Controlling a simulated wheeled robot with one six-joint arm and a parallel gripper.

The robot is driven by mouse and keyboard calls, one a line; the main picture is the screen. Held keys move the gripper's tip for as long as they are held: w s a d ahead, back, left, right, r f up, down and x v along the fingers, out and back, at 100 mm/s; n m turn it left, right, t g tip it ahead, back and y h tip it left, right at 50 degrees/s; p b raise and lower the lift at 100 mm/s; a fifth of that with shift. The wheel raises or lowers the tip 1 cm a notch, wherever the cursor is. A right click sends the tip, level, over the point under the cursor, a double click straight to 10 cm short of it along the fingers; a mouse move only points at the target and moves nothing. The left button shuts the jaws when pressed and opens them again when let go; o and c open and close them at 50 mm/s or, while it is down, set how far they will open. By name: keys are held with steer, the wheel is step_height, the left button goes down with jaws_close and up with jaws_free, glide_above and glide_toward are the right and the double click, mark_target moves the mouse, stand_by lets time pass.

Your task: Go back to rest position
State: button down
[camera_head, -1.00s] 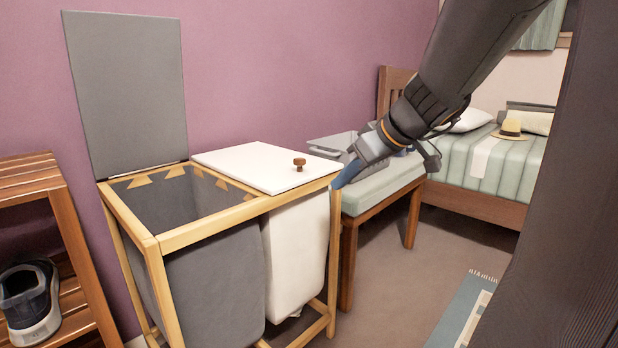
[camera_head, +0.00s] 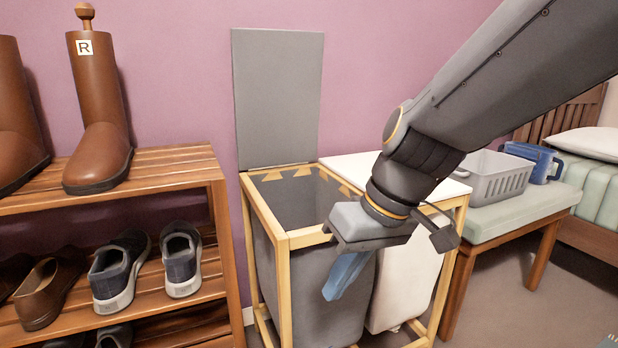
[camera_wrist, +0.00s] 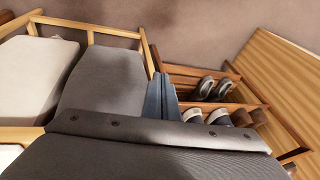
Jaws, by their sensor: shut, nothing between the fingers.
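My gripper (camera_head: 345,276) hangs in front of the laundry hamper in the head view, with its blue fingers together and nothing between them. In the wrist view the blue fingers (camera_wrist: 161,96) also show side by side. The hamper has a light wooden frame (camera_head: 310,236). Its left grey bin (camera_head: 310,290) is open, with the grey lid (camera_head: 278,98) standing upright behind it. Its right white bin (camera_head: 410,265) is under a white lid (camera_head: 348,166), which my arm partly hides.
A wooden shoe rack (camera_head: 180,165) with boots and several shoes stands left of the hamper. A cushioned bench (camera_head: 520,205) to the right carries a grey basket (camera_head: 495,178) and a blue container (camera_head: 530,158). A bed (camera_head: 590,180) is beyond it.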

steer(key=s+a+f+g+h+p, duration=0.1)
steer(key=s+a, duration=0.2)
steer(key=s, duration=0.4)
steer(key=s+a+f+g+h+p, duration=0.1)
steer(key=s+a, duration=0.2)
steer(key=s, duration=0.3)
steer(key=d+r+m+p, duration=0.2)
steer(key=d+r+p, duration=0.5)
steer(key=p, duration=0.5)
steer(key=d+r+m+h+p, duration=0.1)
steer(key=d+r+m+p, duration=0.1)
steer(key=d+r+p, duration=0.5)
steer(key=d+r+m+h+p, duration=0.1)
steer(key=d+r+p, duration=0.5)
steer(key=r+p, duration=0.8)
steer(key=shift+s+d+r+m+p, duration=0.2)
steer(key=shift+d+r+m+p, duration=0.25)
steer(key=shift+p, duration=1.9)
steer(key=shift+f, duration=0.1)
steer(key=shift+r, duration=0.35)
